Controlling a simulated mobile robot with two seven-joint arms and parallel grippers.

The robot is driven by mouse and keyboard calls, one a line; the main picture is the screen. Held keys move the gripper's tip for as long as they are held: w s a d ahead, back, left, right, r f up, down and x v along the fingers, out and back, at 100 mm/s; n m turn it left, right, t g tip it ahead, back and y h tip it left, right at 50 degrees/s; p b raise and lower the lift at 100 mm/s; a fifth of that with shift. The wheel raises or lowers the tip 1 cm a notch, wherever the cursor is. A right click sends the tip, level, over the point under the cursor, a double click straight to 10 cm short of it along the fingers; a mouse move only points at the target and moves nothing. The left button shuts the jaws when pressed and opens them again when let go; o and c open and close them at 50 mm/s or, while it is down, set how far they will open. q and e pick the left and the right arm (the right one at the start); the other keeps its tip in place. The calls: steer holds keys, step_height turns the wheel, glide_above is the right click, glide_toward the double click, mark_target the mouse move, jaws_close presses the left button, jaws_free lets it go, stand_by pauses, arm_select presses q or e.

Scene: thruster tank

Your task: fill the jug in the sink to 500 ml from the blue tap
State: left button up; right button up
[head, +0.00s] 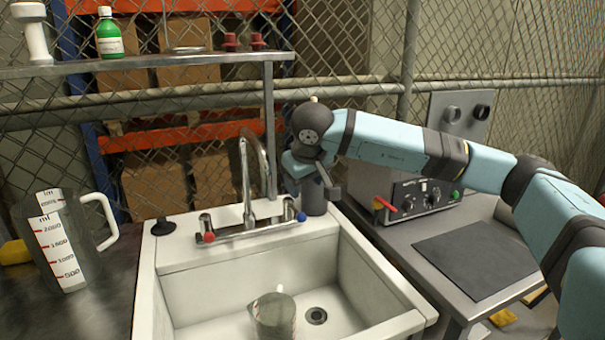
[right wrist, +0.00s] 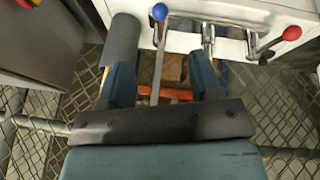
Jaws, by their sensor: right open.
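A grey see-through jug (head: 273,318) stands in the white sink (head: 190,290), left of the drain; its water level cannot be read. The steel tap (head: 262,165) arches above the sink's back edge. Its blue knob (head: 301,217) is on the right and its red knob (head: 208,238) on the left. My right gripper (head: 322,185) is open, behind and above the blue knob. In the right wrist view the blue knob (right wrist: 159,12) and its lever lie in line with the gap between the open fingers (right wrist: 163,78). My left gripper is out of view.
A dark grey cylinder (head: 315,200) stands beside the blue knob, close to my right gripper; it also shows in the right wrist view (right wrist: 122,45). A large marked jug (head: 62,245) stands on the left counter. A control box (head: 425,195) is at right. A shelf (head: 160,62) crosses above.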

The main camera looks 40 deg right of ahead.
mark_target(302, 215)
steer(key=b+x, duration=0.1)
steer(key=x, duration=1.2)
steer(key=shift+w+d+f+b, duration=0.1)
steer(key=shift+d+f+b, duration=0.05)
steer(key=shift+f+b, duration=0.2)
steer(key=c, duration=1)
